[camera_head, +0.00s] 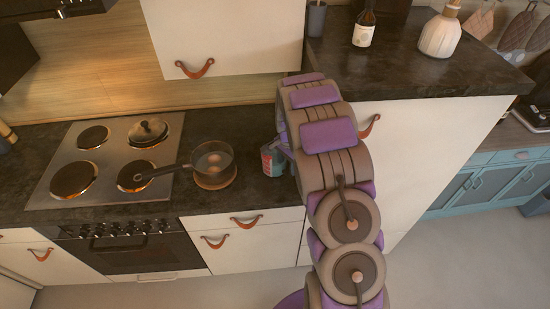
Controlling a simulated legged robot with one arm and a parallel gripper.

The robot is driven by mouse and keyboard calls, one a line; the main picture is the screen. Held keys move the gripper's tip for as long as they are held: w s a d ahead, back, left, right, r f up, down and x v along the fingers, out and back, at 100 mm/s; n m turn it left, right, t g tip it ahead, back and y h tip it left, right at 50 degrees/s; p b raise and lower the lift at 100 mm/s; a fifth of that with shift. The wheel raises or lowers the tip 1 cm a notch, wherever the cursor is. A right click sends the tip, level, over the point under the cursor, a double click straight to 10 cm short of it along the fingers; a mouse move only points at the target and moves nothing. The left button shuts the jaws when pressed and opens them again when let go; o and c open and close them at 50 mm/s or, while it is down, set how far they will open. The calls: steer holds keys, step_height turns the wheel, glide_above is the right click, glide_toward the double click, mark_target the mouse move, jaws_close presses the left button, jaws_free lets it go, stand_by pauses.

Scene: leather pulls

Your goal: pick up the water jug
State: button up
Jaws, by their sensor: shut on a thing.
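My arm reaches over the dark counter from the lower right. My gripper (281,147) is mostly hidden behind the arm's thick purple and grey links. It is shut on a small teal-grey container with a red patch, which I take to be the water jug (271,162). The jug looks upright at the counter, left of the tall white cabinet. Its right side is hidden by the gripper and arm. I cannot tell whether its base touches the counter.
A pot with eggs (213,158) stands on a round wooden trivet just left of the jug, its handle pointing left over the stove (104,190). A white wall cabinet (222,35) hangs above. The raised dark counter (410,70) bears bottles.

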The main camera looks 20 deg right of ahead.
jaws_close()
stand_by(0.3)
